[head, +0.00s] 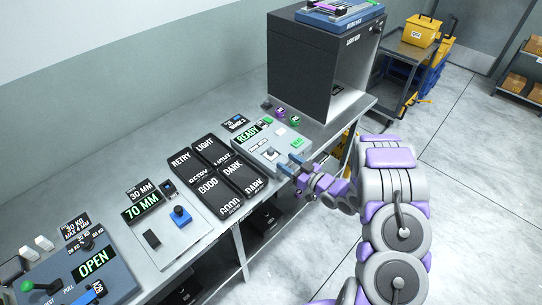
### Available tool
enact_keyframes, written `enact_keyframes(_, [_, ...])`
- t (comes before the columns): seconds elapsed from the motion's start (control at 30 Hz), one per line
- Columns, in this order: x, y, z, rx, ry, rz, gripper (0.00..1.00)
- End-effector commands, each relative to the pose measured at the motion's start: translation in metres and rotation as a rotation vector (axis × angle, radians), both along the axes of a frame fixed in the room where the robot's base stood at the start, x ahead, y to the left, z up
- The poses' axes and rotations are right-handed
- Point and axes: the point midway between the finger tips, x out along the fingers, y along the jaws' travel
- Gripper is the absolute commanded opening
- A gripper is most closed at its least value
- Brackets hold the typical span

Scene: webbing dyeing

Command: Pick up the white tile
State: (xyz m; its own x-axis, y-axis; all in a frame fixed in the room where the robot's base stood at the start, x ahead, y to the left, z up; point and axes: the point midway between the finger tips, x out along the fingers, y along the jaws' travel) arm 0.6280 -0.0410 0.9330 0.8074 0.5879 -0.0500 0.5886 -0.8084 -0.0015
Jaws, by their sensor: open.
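A small whitish square (281,130) lies on the grey instrument (262,160) with the green READY display; it may be the white tile, but it is too small to be sure. My gripper (291,164) is open at the front right edge of this instrument, with its blue-grey fingers pointing left over it. The gripper is apart from the whitish square, which lies beyond it. I cannot tell whether the fingers touch the instrument, and nothing shows between them.
Black trays (219,172) labelled RETRY, LIGHT, GOOD and DARK stand left of the instrument. A dark cabinet (312,75) stands behind it on the bench (214,243). Purple and green pieces (288,116) lie before the cabinet.

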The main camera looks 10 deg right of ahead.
Motion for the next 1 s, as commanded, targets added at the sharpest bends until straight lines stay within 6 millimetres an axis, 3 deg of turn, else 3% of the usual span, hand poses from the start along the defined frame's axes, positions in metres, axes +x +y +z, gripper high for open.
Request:
enact_keyframes(0.1, [0.014,0.012,-0.002,0.002,-0.002,0.002,0.55])
enact_keyframes(0.37, [0.028,0.02,-0.003,0.0,0.0,0.0,0.55])
enact_keyframes(0.7, [0.066,0.04,-0.009,-0.001,0.001,0.002,0.55])
enact_keyframes(1.0, [0.072,0.042,-0.007,-0.001,-0.002,-0.001,0.55])
